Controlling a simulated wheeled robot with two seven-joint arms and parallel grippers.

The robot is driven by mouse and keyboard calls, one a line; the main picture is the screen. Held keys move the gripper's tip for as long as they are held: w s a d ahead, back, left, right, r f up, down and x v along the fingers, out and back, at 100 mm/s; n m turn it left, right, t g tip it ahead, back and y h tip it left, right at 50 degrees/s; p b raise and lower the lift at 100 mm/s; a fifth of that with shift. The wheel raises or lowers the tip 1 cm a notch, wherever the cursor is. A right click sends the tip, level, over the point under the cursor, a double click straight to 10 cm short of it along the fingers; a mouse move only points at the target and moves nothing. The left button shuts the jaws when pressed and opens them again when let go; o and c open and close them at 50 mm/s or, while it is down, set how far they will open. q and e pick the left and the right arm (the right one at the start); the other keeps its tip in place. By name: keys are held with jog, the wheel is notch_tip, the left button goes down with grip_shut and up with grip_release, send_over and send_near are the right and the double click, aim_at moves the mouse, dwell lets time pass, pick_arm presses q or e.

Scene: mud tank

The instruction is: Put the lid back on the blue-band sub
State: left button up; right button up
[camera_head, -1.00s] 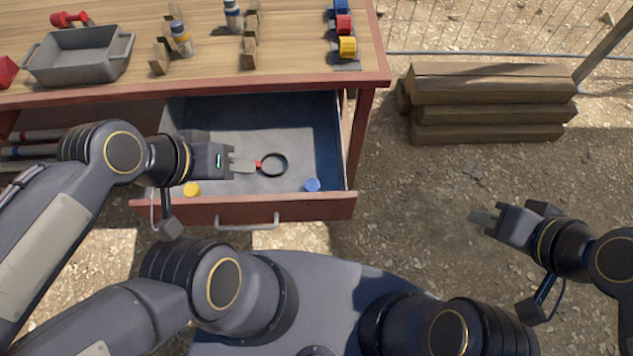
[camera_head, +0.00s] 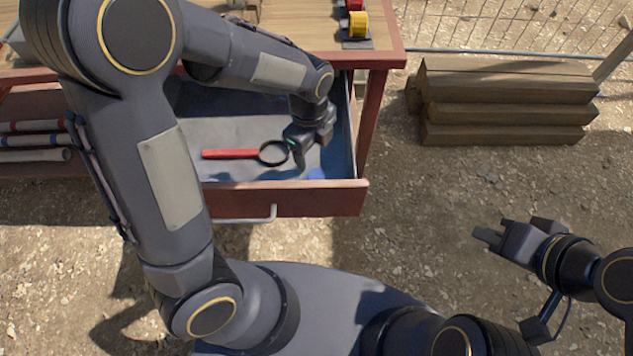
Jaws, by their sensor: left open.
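The blue lid (camera_head: 316,174) lies in the front right corner of the open drawer (camera_head: 290,200), partly covered by my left gripper. My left gripper (camera_head: 304,162) is open and points down just behind the lid, beside the ring of a magnifying glass. I cannot tell whether it touches either one. The blue-band sub does not show; my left arm covers that part of the bench top. My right gripper (camera_head: 488,237) hangs over the bare ground at the right, apart from everything; its finger gap is unclear.
The red-handled magnifying glass (camera_head: 232,154) lies in the drawer, left of my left gripper. A yellow spool (camera_head: 358,26) and a red spool (camera_head: 356,5) stand on the bench's right end. Stacked timbers (camera_head: 505,105) lie at the right. The ground between is clear.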

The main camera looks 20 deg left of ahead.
aim_at(316, 175)
pick_arm(q)
jog(key=shift+w+d+f+m, duration=0.15)
jog(key=shift+f+m, duration=0.15)
jog(key=shift+f, duration=0.1)
jog(key=shift+w+d+f+m, duration=0.1)
jog(key=shift+d+f+m, duration=0.05)
jog(key=shift+f+m, duration=0.2)
jog(key=shift+s+f+b, duration=0.1)
jog(key=shift+f+b, duration=0.25)
jog(key=shift+f, duration=0.95)
jog(key=f, duration=0.3)
jog(key=f+b, duration=0.1)
jog(key=f, duration=0.1)
jog(key=shift+s+d+f, duration=0.15)
jog(key=shift+s+d, duration=0.05)
jog(key=shift+s, duration=0.1)
jog(key=shift+c, duration=0.5)
jog(key=c, duration=0.9)
